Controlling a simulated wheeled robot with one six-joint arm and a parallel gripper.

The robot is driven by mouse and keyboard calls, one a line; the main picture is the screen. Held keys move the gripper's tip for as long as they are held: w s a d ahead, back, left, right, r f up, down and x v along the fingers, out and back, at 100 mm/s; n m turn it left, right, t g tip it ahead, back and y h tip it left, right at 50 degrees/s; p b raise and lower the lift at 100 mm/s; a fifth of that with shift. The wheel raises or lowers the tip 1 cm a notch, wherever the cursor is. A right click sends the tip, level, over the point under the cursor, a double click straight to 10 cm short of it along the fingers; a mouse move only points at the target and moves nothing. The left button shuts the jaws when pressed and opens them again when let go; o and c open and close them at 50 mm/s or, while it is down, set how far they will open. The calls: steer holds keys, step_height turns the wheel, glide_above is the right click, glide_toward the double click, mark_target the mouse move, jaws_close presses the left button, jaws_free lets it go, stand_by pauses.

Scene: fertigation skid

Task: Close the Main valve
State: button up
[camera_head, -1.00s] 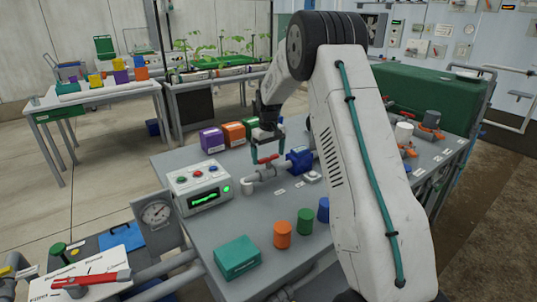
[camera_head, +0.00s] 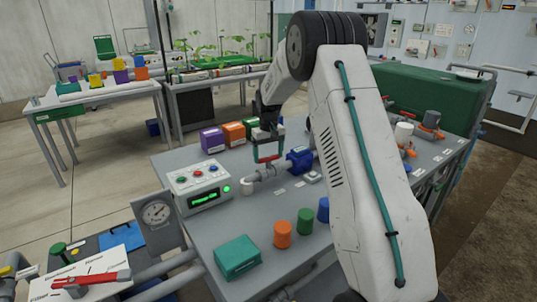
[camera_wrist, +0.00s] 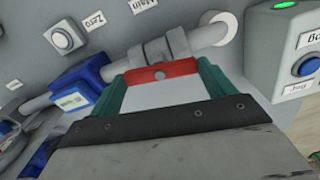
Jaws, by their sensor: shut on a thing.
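The Main valve is a grey body (camera_wrist: 165,45) in a grey pipe on the skid table, with a red lever handle (camera_wrist: 160,74). A label reading "Main" (camera_wrist: 143,4) lies beside it. In the wrist view the red handle spans between my two teal fingers and lies roughly along the pipe. My gripper (camera_wrist: 161,84) is shut on the handle's two ends. My arm hides part of the table to the right.
A blue pipe unit (camera_head: 299,160) sits right of the valve. A control box (camera_head: 199,187) with buttons and a green display stands left. Purple, orange and green boxes stand behind. Coloured cylinders and a teal box (camera_head: 237,256) stand in front.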

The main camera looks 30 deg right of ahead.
mark_target(269, 157)
steer(key=m, duration=1.2)
steer(key=shift+m, duration=2.1)
steer(key=o, duration=0.9)
steer(key=shift+r, duration=3.95)
